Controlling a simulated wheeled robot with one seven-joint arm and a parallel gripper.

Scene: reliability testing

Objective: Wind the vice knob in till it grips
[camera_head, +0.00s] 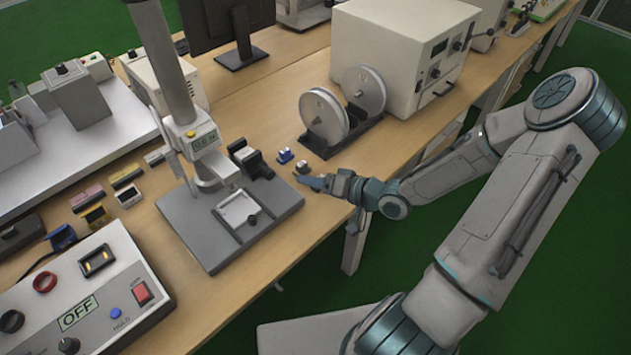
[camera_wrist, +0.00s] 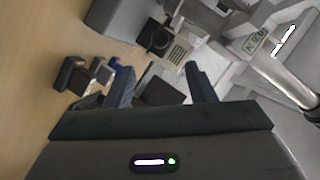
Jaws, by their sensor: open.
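A test stand has a grey base plate (camera_head: 185,232) on the bench. At its back right corner stands a dark block (camera_head: 262,170) with a pale label, apparently the vice. In the wrist view a round black knob (camera_wrist: 154,38) shows beside a labelled face. A pale square fixture (camera_head: 228,208) with a small dark knob (camera_head: 252,220) lies nearer the front of the plate; which knob is the vice's I cannot tell for sure. My gripper (camera_head: 300,178) is open and empty just right of the block. Its fingers (camera_wrist: 162,80) frame a dark part beyond them.
A small blue connector (camera_head: 284,156) and a grey one (camera_head: 303,168) lie on the bench close to my gripper. The stand's column (camera_head: 170,70) with its gauge (camera_head: 203,140) rises behind the plate. A double reel (camera_head: 325,118) stands farther back.

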